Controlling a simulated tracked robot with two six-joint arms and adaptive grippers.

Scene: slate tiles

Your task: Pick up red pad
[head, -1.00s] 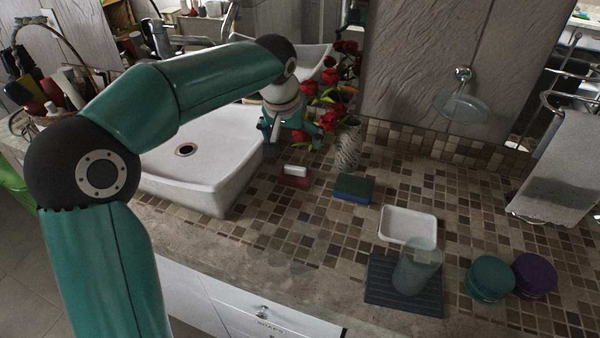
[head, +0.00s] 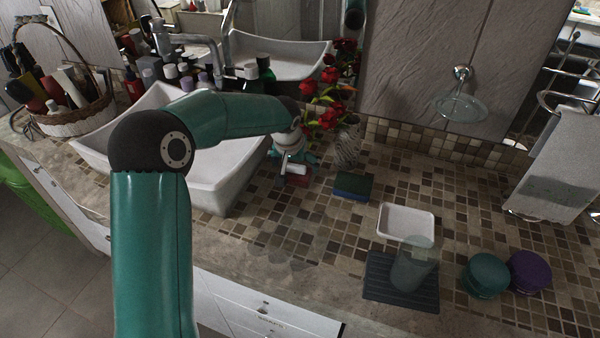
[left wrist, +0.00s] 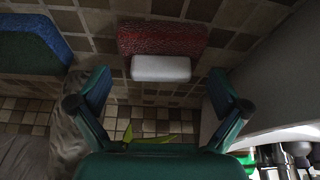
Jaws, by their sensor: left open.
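The red pad (left wrist: 160,40) lies on the tiled counter beside the sink, with a white block-like part (left wrist: 161,68) along one edge. In the head view the red pad (head: 297,180) shows just below my left gripper (head: 293,165), partly covered by it. In the left wrist view my left gripper (left wrist: 158,105) is open. Its two fingers are spread to either side, and the pad lies ahead between them, with nothing held. My right gripper is in neither view.
A blue-green sponge (head: 353,187) lies right of the pad. A patterned vase (head: 347,145) with red flowers stands behind. The white sink (head: 215,180) is close on the left. A white dish (head: 406,222), a glass on a dark mat (head: 385,285) and round jars (head: 487,274) are further right.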

